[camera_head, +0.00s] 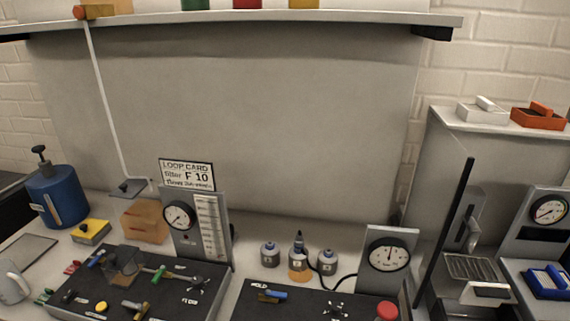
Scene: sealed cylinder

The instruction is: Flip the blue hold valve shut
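The blue hold valve (275,294) is on the dark panel (310,307) at the bottom centre, just below the white word HOLD. Its blue lever lies roughly left to right in the picture, over a small brass-coloured body. The lever's exact angle to the pipe is too small to tell. Neither of my grippers shows in the head view.
Right of the valve are a black star-shaped handwheel (336,308), a red button (387,310) and a gauge (389,254). Small grey bottles (270,254) stand behind the panel. A left panel (190,300) carries other coloured levers, one blue.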

